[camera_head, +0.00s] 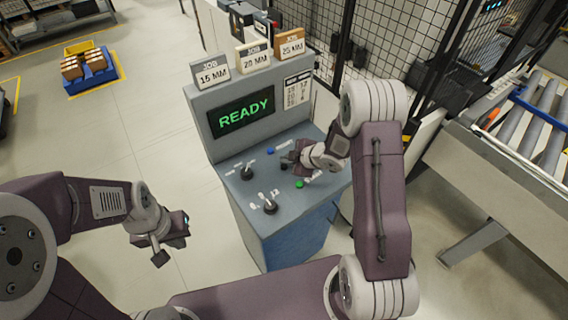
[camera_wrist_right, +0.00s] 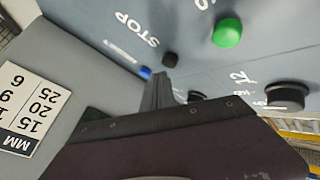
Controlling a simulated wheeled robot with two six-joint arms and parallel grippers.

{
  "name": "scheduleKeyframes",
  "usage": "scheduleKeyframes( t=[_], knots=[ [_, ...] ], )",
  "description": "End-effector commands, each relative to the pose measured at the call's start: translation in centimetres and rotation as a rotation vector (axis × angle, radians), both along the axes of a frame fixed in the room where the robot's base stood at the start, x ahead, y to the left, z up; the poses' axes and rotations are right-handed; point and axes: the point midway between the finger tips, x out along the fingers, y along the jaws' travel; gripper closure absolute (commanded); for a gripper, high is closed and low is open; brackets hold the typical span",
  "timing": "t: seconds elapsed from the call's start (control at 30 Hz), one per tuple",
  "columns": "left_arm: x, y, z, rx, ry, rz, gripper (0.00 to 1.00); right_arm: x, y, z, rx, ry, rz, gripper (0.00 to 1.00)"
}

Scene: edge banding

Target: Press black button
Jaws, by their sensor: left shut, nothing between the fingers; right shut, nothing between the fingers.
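The black button (camera_wrist_right: 170,60) is a small dark cap on the grey-blue control panel (camera_head: 240,192), between a blue button (camera_wrist_right: 145,72) and a green button (camera_wrist_right: 228,32) in the right wrist view. My right gripper (camera_wrist_right: 160,82) is shut and empty, its tips beside the black button in that view; contact cannot be told. In the head view my right gripper (camera_head: 287,159) is over the panel, and the black button is hard to separate from the dark fingers. My left gripper (camera_head: 176,238) is shut and empty, left of the console, away from the panel.
The console has a screen (camera_head: 241,112) reading READY, job cards (camera_head: 253,57) on top and two lever knobs (camera_head: 269,207) on the panel. A roller conveyor (camera_head: 510,110) stands at the right. A blue crate (camera_head: 92,80) lies on the floor at the far left.

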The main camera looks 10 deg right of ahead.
Motion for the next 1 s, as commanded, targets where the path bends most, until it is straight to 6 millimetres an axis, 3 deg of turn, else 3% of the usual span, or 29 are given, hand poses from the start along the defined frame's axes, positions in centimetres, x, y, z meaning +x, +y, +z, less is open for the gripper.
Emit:
scheduleKeyframes(
  t=[0.33, 0.8, 1.0],
  knots=[
    [0.0, 0.0, 0.3, 0.000, 0.000, 0.000, 1.00, 0.0, 0.0, 0.3, 0.000, 0.000, 0.000, 1.00],
    [0.0, 0.0, 4.5, 0.000, 0.000, 0.000, 1.00, 0.0, 0.0, 4.9, 0.000, 0.000, 0.000, 1.00],
    [0.0, 0.0, 4.7, 0.000, 0.000, 0.000, 1.00, 0.0, 0.0, 5.1, 0.000, 0.000, 0.000, 1.00]
  ],
)
